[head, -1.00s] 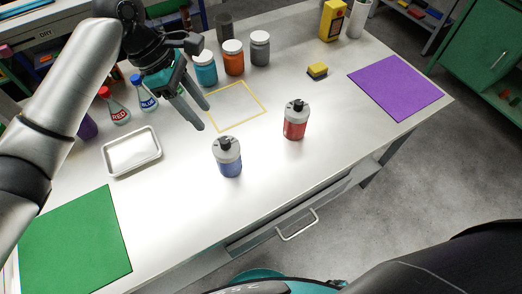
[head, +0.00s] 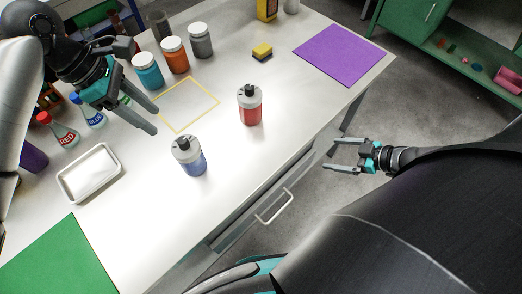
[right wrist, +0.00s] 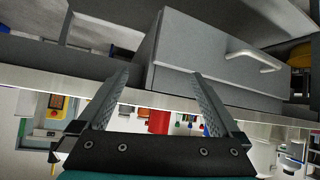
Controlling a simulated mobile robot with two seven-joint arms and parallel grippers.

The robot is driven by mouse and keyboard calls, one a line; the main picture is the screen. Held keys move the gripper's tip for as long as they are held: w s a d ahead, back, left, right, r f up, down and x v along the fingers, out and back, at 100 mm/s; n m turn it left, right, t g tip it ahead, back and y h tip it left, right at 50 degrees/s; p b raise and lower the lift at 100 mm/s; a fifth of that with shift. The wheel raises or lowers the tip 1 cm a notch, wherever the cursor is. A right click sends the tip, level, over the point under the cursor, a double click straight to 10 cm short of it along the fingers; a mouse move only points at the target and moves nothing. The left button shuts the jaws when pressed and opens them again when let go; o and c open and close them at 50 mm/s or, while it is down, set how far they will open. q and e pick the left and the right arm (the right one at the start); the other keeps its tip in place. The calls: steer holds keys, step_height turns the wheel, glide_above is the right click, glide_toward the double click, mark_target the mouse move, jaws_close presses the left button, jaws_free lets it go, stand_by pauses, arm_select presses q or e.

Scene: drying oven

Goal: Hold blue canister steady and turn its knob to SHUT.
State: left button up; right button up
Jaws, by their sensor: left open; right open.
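The blue canister (head: 190,160), with a grey top and a black knob (head: 183,142), stands upright on the white table. My left gripper (head: 148,117) is open and empty, above the table up and to the left of the canister, apart from it. My right gripper (head: 335,155) is open and empty, off the table's front edge, to the right of the canister. In the right wrist view its open fingers (right wrist: 160,100) point toward the drawer and table edge. The knob's markings are too small to read.
A red canister (head: 250,106) stands right of the blue one. A white tray (head: 90,174), a yellow outlined square (head: 215,101), a green mat (head: 62,262), a purple mat (head: 338,55) and a sponge (head: 262,51) lie around. A drawer handle (head: 276,207) juts from the front.

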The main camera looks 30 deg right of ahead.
mark_target(182, 155)
steer(key=w+a+r+m+t+y, duration=0.2)
steer(key=w+r, duration=0.3)
steer(key=r, duration=0.3)
steer(key=shift+n+g+y, duration=0.6)
steer(key=shift+n+y, duration=0.3)
steer(key=a, duration=0.5)
steer(key=w+a+r, duration=0.1)
steer(key=a, duration=0.9)
steer(key=shift+w+a+r, duration=0.15)
steer(key=shift+a, duration=0.2)
steer(key=a+r+n+g+y, duration=0.1)
steer(key=a+r+n, duration=0.3)
steer(key=a, duration=0.8)
steer(key=shift+m, duration=0.7)
steer(key=x, duration=1.4)
steer(key=shift+a, duration=0.25)
steer(key=shift+c, duration=0.4)
steer(key=c, duration=1.2)
steer(key=shift+c, duration=0.2)
